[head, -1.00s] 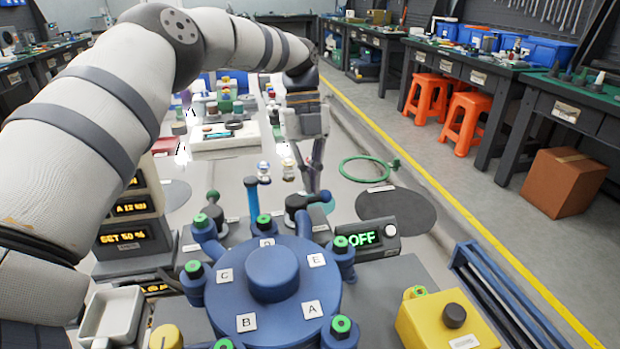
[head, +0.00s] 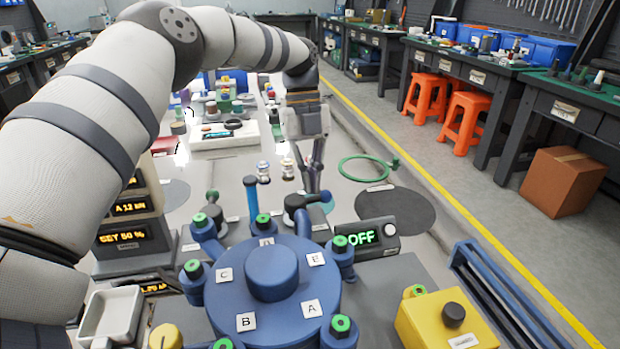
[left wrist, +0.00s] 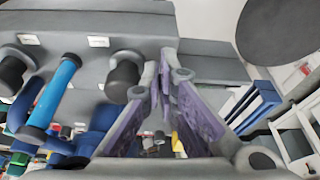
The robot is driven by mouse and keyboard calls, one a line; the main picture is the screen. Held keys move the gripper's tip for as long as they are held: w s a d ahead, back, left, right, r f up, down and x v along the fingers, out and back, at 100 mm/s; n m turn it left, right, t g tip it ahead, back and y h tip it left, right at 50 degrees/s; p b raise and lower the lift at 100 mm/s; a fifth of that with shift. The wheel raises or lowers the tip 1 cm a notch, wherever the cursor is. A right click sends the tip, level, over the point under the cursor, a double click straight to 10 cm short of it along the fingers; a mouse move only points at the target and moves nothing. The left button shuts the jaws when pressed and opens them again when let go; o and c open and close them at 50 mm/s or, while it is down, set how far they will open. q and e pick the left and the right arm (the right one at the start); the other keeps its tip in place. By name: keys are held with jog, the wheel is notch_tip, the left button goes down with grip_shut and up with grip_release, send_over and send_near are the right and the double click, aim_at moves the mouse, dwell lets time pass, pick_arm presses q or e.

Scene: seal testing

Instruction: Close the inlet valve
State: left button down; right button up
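The test bench carries a blue lever handle (head: 252,196) and a dark round knob (head: 296,203) behind a blue round manifold (head: 225,296) with ports marked A to E. The small tags beside the handle and knob are unreadable, so I cannot tell which is the inlet valve. My left gripper (head: 313,186) points down just beside the dark knob. In the left wrist view its fingertips (left wrist: 171,68) come together with nothing seen between them. The dark knob (left wrist: 125,72) and blue lever (left wrist: 55,92) lie left of them, apart from the fingers. My right gripper is out of view.
A yellow box (head: 425,325) with a dark button is at front right. A green ring (head: 363,169) lies behind, near a dark round mat (head: 402,210). Stacked displays (head: 125,238) stand left, under my arm.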

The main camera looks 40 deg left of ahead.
pick_arm(q)
jog(key=shift+w, duration=0.1)
dwell(0.5)
jog(key=v, duration=0.7)
jog(key=shift+r, duration=0.25)
